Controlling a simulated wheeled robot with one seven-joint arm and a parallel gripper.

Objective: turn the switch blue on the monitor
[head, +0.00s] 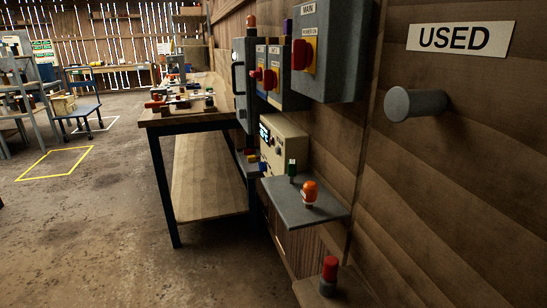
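A beige box (287,137) is mounted low on the wall right of centre, seen at a steep angle. Its left-facing front has a small dark display (264,132) with pale lit marks, and small buttons or knobs too small to make out. It may be the monitor, but I cannot tell for sure. Above it, a large grey box (345,55) labelled MAIN carries a red rotary switch (299,54) on a yellow plate. A red switch (270,79) also sits on a smaller box to its left. I cannot pick out a blue switch clearly. My gripper is not in view.
A small grey shelf (325,212) holds an orange-topped item (310,192) and a green one (292,168). A red-topped item (329,271) stands lower. A grey peg (413,104) juts out below the USED sign (461,38).

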